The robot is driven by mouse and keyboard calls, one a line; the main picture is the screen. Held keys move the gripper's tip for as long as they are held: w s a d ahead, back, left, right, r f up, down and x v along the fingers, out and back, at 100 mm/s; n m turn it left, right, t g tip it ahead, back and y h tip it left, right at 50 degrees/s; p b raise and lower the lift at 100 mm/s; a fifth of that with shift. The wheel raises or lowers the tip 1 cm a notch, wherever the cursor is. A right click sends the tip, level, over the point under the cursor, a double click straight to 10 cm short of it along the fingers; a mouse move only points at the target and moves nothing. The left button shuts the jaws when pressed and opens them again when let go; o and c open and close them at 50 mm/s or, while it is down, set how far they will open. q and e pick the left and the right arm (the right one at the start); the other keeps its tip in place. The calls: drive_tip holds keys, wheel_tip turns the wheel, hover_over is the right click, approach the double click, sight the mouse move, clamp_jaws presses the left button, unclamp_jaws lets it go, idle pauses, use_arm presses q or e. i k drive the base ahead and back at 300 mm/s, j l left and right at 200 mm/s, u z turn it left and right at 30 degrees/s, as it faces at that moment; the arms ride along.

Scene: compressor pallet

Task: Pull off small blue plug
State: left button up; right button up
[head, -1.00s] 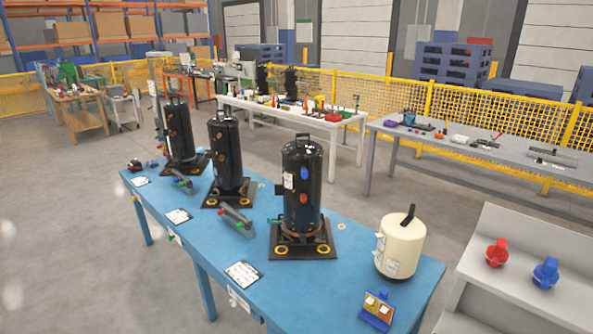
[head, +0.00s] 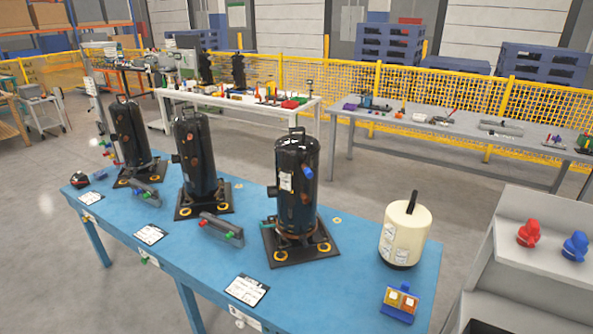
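A small blue plug (head: 308,173) sits on the upper right side of the nearest black compressor (head: 292,205). The compressor stands upright on a dark square base plate on the blue table (head: 350,225). A larger blue knob-like part (head: 575,246) and a red one (head: 528,233) stand on the grey stepped shelf (head: 540,262) at the right. Neither of my grippers is in view.
Two more black compressors (head: 195,155) (head: 130,135) stand farther left on the table. A cream tank (head: 404,235) with a black handle stands at the right, behind a small blue holder (head: 400,303). Grey bars and paper cards lie along the front.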

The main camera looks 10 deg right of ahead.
sight(308, 172)
drive_tip(key=i+j+z, duration=0.1)
drive_tip(key=j, duration=0.3)
drive_tip(key=i+j, duration=0.2)
drive_tip(key=j, duration=0.25)
drive_tip(key=i+j+z, duration=0.15)
drive_tip(key=j, duration=0.3)
drive_tip(key=i+j, duration=0.1)
drive_tip(key=j, duration=0.3)
drive_tip(key=z, duration=0.05)
